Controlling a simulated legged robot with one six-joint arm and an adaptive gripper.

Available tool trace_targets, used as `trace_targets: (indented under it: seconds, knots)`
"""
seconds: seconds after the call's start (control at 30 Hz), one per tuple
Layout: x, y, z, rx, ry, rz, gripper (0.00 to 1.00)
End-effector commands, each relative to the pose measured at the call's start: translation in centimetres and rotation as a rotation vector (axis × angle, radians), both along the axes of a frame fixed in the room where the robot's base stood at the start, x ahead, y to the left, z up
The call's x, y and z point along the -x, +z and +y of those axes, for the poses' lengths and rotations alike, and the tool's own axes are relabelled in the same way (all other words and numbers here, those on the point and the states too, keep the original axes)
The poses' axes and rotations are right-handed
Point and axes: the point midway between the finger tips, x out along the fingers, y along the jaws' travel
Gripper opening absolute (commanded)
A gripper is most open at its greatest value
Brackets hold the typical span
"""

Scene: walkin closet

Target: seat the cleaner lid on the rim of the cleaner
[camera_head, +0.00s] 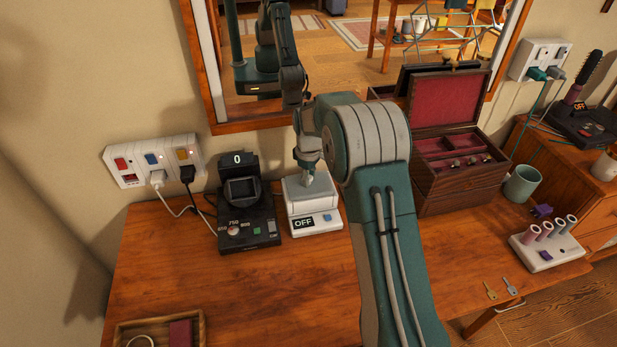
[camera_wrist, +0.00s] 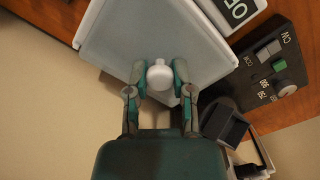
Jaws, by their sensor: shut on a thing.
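The cleaner (camera_head: 316,222) is a small white box on the wooden table, with an OFF display on its front. Its display panel also shows at the top of the wrist view (camera_wrist: 238,12). The cleaner lid (camera_head: 318,186) is a pale slab at the top of the cleaner; in the wrist view it is a broad grey-white plate (camera_wrist: 150,45) with a round white knob (camera_wrist: 160,76). My gripper (camera_head: 307,174) points down over it, its fingers (camera_wrist: 161,82) shut on the knob. I cannot tell whether the lid touches the rim all round.
A black device (camera_head: 248,228) with a 0 display stands close left of the cleaner. A power strip (camera_head: 153,160) with cords is on the wall. A wooden jewellery box (camera_head: 455,190) stands right, beyond my arm. A tray (camera_head: 205,325) lies front left; the front middle table is clear.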

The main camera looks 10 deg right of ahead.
Motion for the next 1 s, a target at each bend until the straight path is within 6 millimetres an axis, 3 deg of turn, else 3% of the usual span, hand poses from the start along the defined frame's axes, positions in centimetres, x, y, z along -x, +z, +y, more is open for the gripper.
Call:
trace_targets:
  seconds: [0.07,0.1,0.17,0.63,1.0]
  knots:
    - [0.0,-0.1,0.0,0.0,0.0,0.0,0.0]
    - [0.0,-0.1,0.0,0.0,0.0,0.0,0.49]
    - [0.0,-0.1,0.0,0.0,0.0,0.0,0.71]
    - [0.0,0.6,0.0,0.0,0.0,-0.001,0.71]
    - [-0.2,7.8,0.1,0.001,0.0,-0.004,0.71]
